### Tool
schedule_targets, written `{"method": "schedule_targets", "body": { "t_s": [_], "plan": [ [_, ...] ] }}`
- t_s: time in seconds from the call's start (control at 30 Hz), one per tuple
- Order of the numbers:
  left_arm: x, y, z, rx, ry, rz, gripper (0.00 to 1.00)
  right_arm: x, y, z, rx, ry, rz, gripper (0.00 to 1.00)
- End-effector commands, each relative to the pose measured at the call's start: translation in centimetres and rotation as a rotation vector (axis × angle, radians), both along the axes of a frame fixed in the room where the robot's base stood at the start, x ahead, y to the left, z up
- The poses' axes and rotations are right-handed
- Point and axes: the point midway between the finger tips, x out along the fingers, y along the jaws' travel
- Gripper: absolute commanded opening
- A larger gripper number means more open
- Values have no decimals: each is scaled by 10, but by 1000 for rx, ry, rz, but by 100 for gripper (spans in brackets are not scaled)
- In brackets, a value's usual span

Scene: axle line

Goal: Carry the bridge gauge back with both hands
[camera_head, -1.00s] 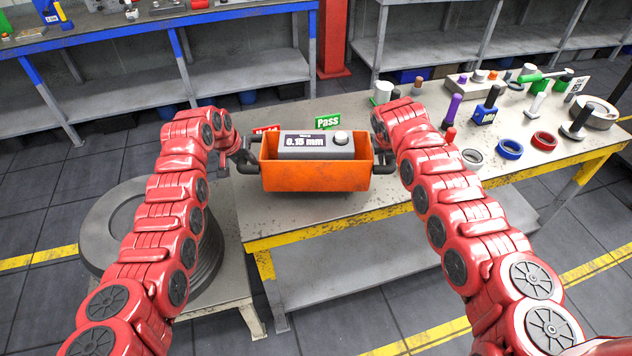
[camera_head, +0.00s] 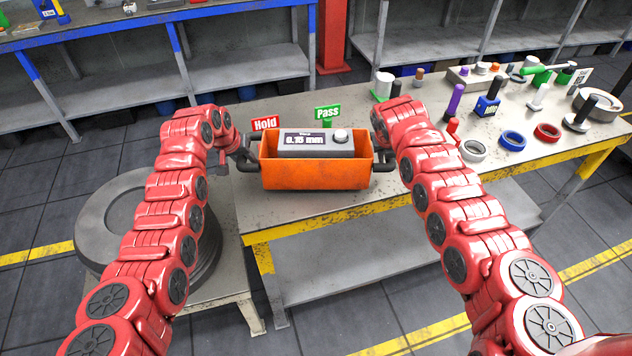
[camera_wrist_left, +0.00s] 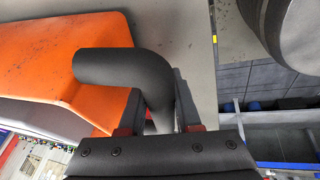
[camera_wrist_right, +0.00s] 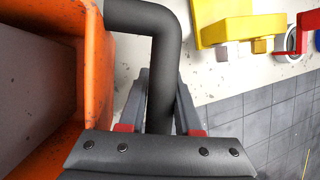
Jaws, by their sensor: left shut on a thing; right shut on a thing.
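The bridge gauge is an orange bin-like body (camera_head: 316,176) with a grey readout block (camera_head: 318,146) in it showing 0.15 mm, and a dark handle at each end. My left gripper (camera_head: 243,160) is shut on the left handle, which shows in the left wrist view (camera_wrist_left: 125,72). My right gripper (camera_head: 384,160) is shut on the right handle, which shows in the right wrist view (camera_wrist_right: 166,60). The gauge looks level, over the near part of the table (camera_head: 420,190). I cannot tell whether its base touches the top.
Red Hold sign (camera_head: 265,123) and green Pass sign (camera_head: 328,112) stand behind the gauge. Several rings, pegs and a blue tool (camera_head: 487,105) stand on the table's right. A round grey stack (camera_head: 110,225) stands at left. The table's yellow front edge (camera_head: 340,222) is close.

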Motion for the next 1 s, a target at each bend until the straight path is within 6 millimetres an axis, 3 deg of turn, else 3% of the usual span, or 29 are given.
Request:
{"method": "schedule_targets", "body": {
  "t_s": [0.3, 0.33, 0.5, 0.83, 1.0],
  "plan": [
    [2, 0, -18, 1, -7, 1, 0, 2, -1, -18, -3, -7, -1, 0],
    [1, 1, -17, 1, -6, 1, 36, 1, -1, -17, -1, -6, 0, 36],
    [1, 0, -17, 1, -4, 1, 62, 1, 0, -17, -1, -3, -1, 62],
    [0, 0, -16, 0, -2, 0, 62, 0, 0, -18, 0, -2, 0, 62],
    [-4, 2, -6, 0, -3, 1, 62, 0, 0, -18, 0, -1, 0, 62]
  ]
}}
